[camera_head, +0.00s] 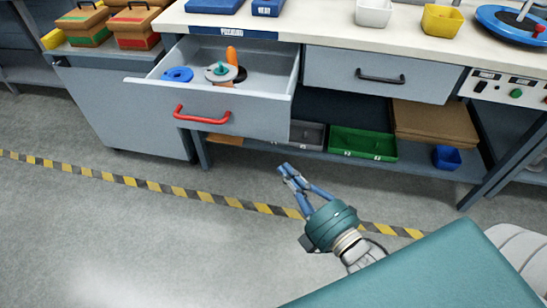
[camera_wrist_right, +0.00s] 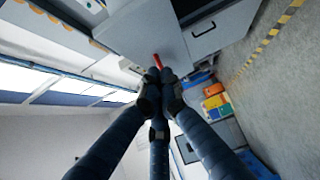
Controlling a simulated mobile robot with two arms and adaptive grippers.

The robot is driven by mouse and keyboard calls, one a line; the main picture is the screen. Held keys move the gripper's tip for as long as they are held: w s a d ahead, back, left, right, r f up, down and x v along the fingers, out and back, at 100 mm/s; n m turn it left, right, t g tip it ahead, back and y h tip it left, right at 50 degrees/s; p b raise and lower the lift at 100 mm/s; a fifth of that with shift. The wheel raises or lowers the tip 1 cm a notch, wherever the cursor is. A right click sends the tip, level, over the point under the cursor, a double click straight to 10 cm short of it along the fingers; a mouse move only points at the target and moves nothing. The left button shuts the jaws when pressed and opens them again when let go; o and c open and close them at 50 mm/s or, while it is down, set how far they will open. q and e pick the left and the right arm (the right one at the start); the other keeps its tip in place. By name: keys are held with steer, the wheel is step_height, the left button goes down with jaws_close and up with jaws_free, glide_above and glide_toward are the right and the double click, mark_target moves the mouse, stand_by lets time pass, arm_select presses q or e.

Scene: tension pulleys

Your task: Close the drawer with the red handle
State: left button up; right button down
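The grey drawer (camera_head: 262,117) with the red handle (camera_head: 202,116) is pulled out under the workbench, at the upper left of the head view. My right gripper (camera_head: 284,168) is below and to the right of the handle, in front of the bench and apart from the drawer. Its blue fingers come together at the tips and hold nothing visible. In the right wrist view the red handle (camera_wrist_right: 157,61) shows just beyond the converging fingertips (camera_wrist_right: 163,74), partly hidden by them. My left gripper is not in view.
Inside the drawer lie a blue disc (camera_head: 177,74), a grey pulley with a teal centre (camera_head: 221,72) and an orange piece (camera_head: 231,55). A closed drawer with a dark handle (camera_head: 380,76) is to the right. A green tray (camera_head: 362,144) sits on the lower shelf. The floor in front is clear.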

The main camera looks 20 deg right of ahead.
glide_toward(259, 123)
steer(key=w+a, duration=0.2)
steer(key=a, duration=0.1)
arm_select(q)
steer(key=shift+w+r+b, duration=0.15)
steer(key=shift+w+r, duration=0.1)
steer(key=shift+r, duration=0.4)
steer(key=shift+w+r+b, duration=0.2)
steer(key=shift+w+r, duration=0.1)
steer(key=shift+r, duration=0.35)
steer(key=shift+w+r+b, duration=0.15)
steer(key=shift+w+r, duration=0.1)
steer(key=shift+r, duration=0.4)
arm_select(e)
steer(key=shift+w+d+f, duration=0.1)
steer(key=shift+w+d, duration=0.4)
steer(key=shift+w, duration=0.25)
steer(key=shift+w+d+f, duration=0.1)
steer(key=shift+w+d, duration=0.35)
steer(key=shift+w, duration=0.3)
steer(key=shift+w+d, duration=0.1)
